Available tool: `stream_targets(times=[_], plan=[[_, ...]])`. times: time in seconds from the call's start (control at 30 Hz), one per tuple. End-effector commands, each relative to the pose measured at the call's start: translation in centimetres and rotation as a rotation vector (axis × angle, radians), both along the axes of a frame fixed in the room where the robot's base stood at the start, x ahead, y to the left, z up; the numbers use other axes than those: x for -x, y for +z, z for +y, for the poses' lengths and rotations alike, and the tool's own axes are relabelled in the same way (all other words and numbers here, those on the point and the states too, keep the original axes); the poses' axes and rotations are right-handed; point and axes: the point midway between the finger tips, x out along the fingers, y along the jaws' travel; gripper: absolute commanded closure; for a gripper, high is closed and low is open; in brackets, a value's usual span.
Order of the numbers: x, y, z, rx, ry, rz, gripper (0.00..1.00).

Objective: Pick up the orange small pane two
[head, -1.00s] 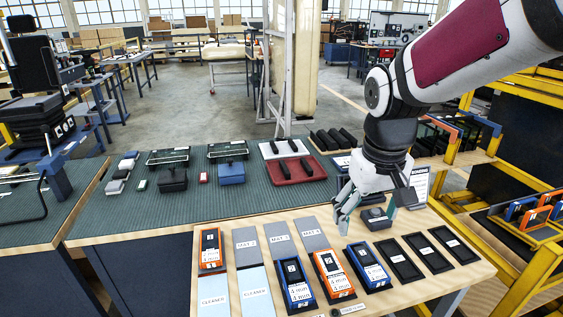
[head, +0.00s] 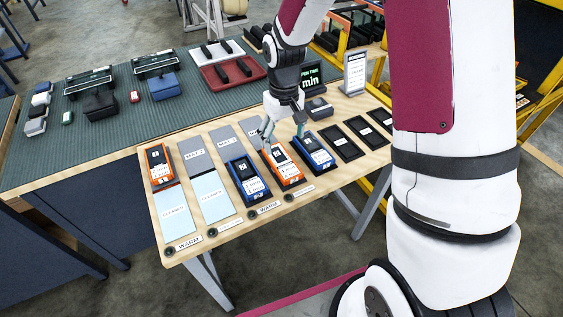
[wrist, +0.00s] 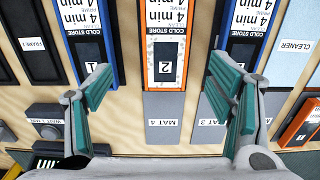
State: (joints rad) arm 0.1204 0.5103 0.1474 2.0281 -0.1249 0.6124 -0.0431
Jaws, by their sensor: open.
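The orange small pane two (head: 281,167) lies on the wooden table between two blue panes in the head view. In the wrist view its orange frame, "2" label and "4 min" text (wrist: 166,48) show near the top centre. My gripper (head: 282,132) is open and empty, pointing down at the far end of this pane. In the wrist view its two fingers (wrist: 158,75) lie on either side of the pane's line, apart from it. Whether the fingertips are level with the pane cannot be told.
Blue panes (head: 245,181) and (head: 312,150) lie close on both sides. Another orange pane (head: 160,167) is at the left. Grey mats (head: 196,155), pale cleaner sheets (head: 177,212), black frame trays (head: 341,143) and a small dark box (head: 318,109) share the table.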

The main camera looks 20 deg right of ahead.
Motion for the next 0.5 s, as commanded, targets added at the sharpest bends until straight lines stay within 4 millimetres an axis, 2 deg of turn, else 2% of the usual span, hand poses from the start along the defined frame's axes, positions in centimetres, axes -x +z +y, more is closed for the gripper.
stream_targets(times=[0.1,0.33,0.5], plan=[[0.1,-1.5,0.0,0.0,0.0,0.002,0.25],[0.3,-3.0,0.2,0.0,-0.001,0.003,0.25],[0.9,-5.4,0.8,0.001,0.0,0.004,0.25]])
